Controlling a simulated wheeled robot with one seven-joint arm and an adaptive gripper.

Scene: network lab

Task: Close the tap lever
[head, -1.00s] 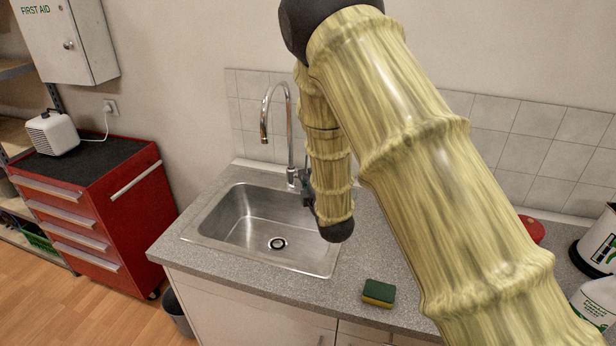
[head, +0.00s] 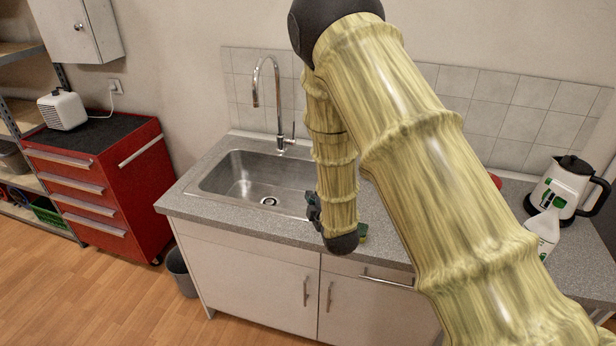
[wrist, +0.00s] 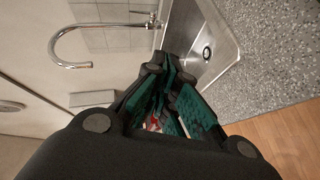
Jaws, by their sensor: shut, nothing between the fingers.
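The chrome gooseneck tap (head: 279,105) stands behind the sink, its spout curving to the left. Its small lever (head: 293,131) is on the right side of the tap's base and looks roughly upright. In the wrist view the tap (wrist: 90,30) lies sideways at the upper left, with its base and lever near the top middle. My gripper (head: 313,207) is in front of the sink by the counter's front edge, partly hidden by my arm, and apart from the tap. In the wrist view its green-padded fingers (wrist: 166,68) are together and empty.
The steel sink (head: 225,180) is set in a grey counter (head: 200,207). A green sponge (head: 363,233) is mostly hidden behind my arm. A white kettle (head: 560,190) and a spray bottle (head: 543,232) stand at right. A red drawer cabinet (head: 130,190) is at left. Floor in front is clear.

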